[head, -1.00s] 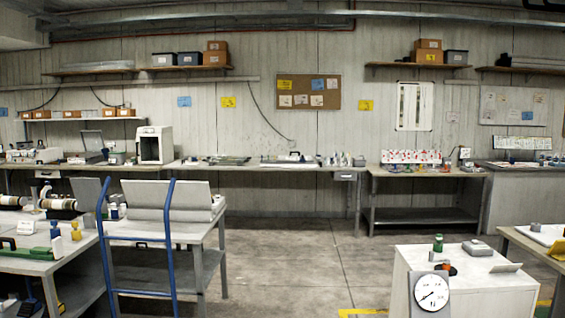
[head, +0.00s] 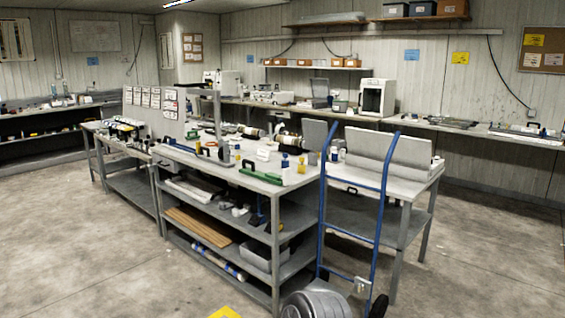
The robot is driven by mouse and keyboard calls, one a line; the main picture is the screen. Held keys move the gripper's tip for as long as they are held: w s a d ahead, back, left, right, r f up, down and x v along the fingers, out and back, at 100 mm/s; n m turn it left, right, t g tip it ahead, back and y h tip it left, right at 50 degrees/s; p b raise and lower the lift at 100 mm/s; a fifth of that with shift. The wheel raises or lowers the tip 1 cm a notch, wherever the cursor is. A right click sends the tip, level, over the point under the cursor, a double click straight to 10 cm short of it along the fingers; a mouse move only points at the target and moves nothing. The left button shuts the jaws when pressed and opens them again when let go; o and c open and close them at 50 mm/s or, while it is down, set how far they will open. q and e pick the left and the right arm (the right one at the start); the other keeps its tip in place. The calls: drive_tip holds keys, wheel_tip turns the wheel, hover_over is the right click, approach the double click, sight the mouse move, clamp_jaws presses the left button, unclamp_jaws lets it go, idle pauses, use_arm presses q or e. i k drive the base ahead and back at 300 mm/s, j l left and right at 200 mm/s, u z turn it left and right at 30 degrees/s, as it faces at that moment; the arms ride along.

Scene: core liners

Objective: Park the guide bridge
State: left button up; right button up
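I cannot tell for certain which object is the guide bridge at this distance. The grey workbench (head: 268,190) stands in the middle of the head view with small gear on top. A long green piece (head: 262,176) lies near its front edge. Dark cylinders with pale bands (head: 288,140) lie toward the back of the top. Neither of my grippers is in view.
A blue hand truck (head: 322,215) stands at the bench's right end, before a side table (head: 405,188) with a grey trough-like piece (head: 385,152). A grey rounded object (head: 316,303) is low at the front. Floor (head: 90,245) is open at left and right.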

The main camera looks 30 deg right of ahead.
sight(543, 132)
drive_tip(key=i+l+z, duration=0.15)
drive_tip(key=l+z, duration=0.2)
drive_tip(key=l, duration=0.15)
drive_tip(key=i+l+z, duration=0.3)
drive_tip(key=l, duration=0.15)
drive_tip(key=i+l+z, duration=0.15)
drive_tip(key=l+z, duration=0.2)
drive_tip(key=i+l+z, duration=0.9)
drive_tip(key=i, duration=0.2)
drive_tip(key=i+l+z, duration=0.3)
drive_tip(key=i+z, duration=0.25)
drive_tip(key=i, duration=2.9)
drive_tip(key=i+u, duration=0.15)
drive_tip(key=i, duration=0.4)
drive_tip(key=i+u, duration=0.2)
drive_tip(key=i, duration=0.35)
drive_tip(key=i+l+u, duration=0.15)
drive_tip(key=i, duration=0.4)
drive_tip(key=i+l+u, duration=0.2)
drive_tip(key=i, duration=0.35)
drive_tip(key=i+j+u, duration=0.1)
drive_tip(key=i, duration=0.25)
drive_tip(key=i+j+u, duration=0.1)
drive_tip(key=i+j, duration=0.2)
drive_tip(key=i+j+u, duration=0.1)
drive_tip(key=i, duration=0.35)
